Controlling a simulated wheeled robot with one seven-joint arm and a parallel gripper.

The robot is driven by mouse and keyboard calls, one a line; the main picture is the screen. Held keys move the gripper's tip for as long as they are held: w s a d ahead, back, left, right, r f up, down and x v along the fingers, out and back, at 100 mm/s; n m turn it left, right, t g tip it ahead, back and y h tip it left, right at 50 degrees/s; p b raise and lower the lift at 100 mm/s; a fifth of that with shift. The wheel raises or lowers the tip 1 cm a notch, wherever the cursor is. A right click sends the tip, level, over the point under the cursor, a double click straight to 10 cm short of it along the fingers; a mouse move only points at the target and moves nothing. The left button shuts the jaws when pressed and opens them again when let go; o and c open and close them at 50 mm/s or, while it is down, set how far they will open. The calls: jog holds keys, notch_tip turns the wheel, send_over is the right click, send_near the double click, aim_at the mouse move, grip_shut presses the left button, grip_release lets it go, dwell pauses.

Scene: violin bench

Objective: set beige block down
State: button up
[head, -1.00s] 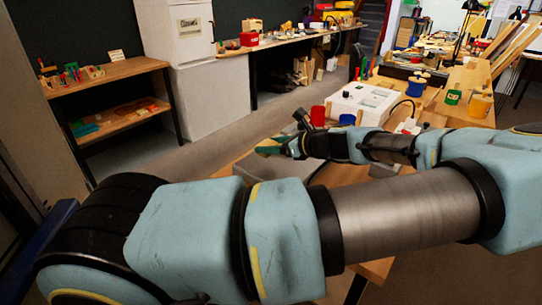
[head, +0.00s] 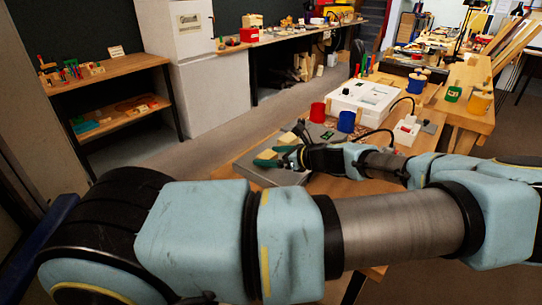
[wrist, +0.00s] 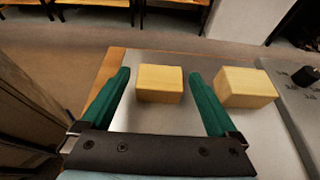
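My gripper (wrist: 158,74) has two green fingers spread apart in the wrist view. A beige block (wrist: 160,85) rests on a grey metal surface (wrist: 180,119) between and just beyond the fingers, with a visible gap on each side. A second beige block (wrist: 245,87) sits to its right, outside the right finger. In the head view my gripper (head: 268,157) is low over the grey surface (head: 250,171), and a beige block (head: 288,138) shows just behind it.
A red cup (head: 317,112) and a blue cup (head: 346,121) stand behind the grey surface, near a white box (head: 365,100). A black part (wrist: 305,76) stands at the right in the wrist view. The wooden bench edge (wrist: 112,66) lies left of the blocks.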

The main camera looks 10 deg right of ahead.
jog(key=shift+d+r, duration=0.1)
jog(key=shift+r, duration=0.05)
jog(key=b+v, duration=0.3)
jog(key=v, duration=0.9)
